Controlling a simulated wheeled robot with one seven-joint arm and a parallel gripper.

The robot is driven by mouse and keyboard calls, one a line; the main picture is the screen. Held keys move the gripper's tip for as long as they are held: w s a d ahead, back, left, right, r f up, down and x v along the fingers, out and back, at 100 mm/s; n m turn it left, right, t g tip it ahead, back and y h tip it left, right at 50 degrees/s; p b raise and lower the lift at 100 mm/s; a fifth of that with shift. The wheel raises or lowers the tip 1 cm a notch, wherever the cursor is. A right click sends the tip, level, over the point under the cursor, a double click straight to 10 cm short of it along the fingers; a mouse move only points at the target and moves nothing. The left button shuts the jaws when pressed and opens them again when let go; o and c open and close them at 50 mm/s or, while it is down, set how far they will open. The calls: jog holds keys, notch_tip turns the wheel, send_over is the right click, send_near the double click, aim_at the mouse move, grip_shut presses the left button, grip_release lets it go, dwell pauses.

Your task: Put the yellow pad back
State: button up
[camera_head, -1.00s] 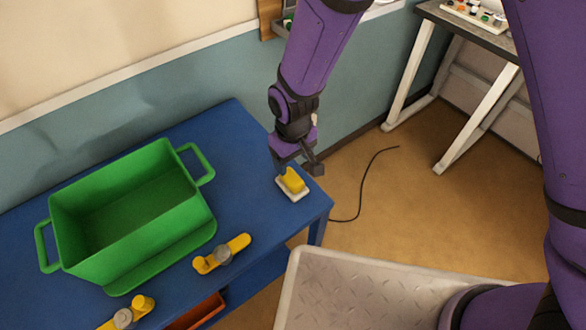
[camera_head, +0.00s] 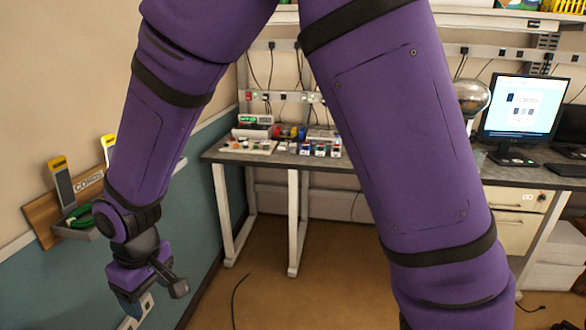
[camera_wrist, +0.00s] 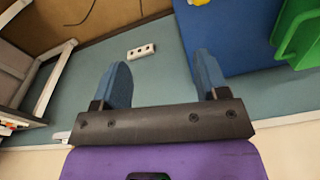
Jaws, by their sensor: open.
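The wrist view shows the blue table (camera_wrist: 222,50) and green bin (camera_wrist: 297,32) at right, and a wall outlet (camera_wrist: 141,51). In the head view, a wooden wall rack (camera_head: 45,212) with yellow-topped holders is left of my arm; a grey workbench (camera_head: 290,160) stands behind.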

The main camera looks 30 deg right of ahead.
jog(key=s+d+r+m+t, duration=0.15)
jog(key=d+r+m, duration=0.25)
jog(key=d+r, duration=1.3)
jog(key=s+d+r+m+t, duration=0.1)
jog(key=s+d+r+m, duration=0.1)
jog(key=s+d, duration=0.5)
jog(key=s+d+r+m+t, duration=0.2)
jog(key=s+d+r, duration=0.2)
jog(key=s+d, duration=0.3)
jog(key=shift+d+h, duration=0.4)
jog(key=shift+d, duration=0.25)
jog(key=shift+r, duration=0.1)
